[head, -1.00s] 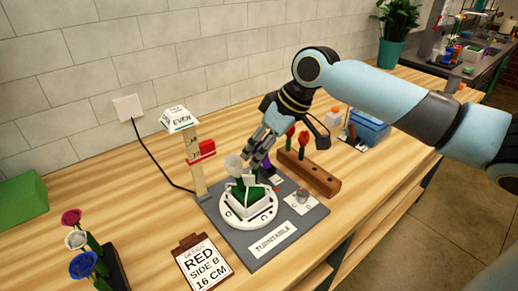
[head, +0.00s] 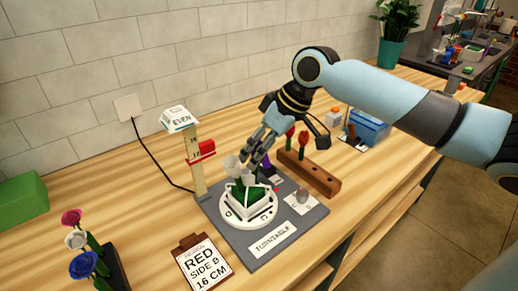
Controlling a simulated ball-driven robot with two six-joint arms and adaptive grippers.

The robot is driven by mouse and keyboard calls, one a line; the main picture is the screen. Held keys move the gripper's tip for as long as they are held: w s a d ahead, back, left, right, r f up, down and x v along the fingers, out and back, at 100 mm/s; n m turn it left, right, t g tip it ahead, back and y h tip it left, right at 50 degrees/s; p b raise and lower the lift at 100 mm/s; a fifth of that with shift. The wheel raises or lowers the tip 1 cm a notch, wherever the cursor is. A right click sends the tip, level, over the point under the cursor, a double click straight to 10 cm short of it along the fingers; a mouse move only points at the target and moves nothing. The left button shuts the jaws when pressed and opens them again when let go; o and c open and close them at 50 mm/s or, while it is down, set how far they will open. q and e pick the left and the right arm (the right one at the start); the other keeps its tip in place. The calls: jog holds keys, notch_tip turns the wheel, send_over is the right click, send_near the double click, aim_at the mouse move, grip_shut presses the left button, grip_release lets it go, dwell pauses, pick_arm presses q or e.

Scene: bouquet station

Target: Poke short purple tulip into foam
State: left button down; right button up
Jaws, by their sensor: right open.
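My right gripper (head: 258,147) is open, pointing down over the back of the turntable (head: 231,213). A small purple patch (head: 267,167), which looks like the purple tulip, shows beside its fingers; most of it is hidden. The green foam (head: 247,194) sits in a white holder on the turntable. White flower heads (head: 233,164) stand at the foam's upper left, close to the fingers. I cannot tell whether the purple tulip is in the foam. My left gripper is not in view.
A wooden block (head: 310,174) with red tulips stands right of the turntable. A height post (head: 196,165) with a red marker stands behind left. A card (head: 203,262) reads "RED SIDE B 16 CM". More flowers (head: 80,242) stand in a dark rack at front left.

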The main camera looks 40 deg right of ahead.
jog(key=shift+p+v, duration=1.1)
jog(key=shift+p, duration=0.25)
jog(key=shift+v, duration=2.15)
jog(key=o, duration=0.6)
jog(key=shift+c, duration=0.2)
jog(key=shift+d, duration=0.1)
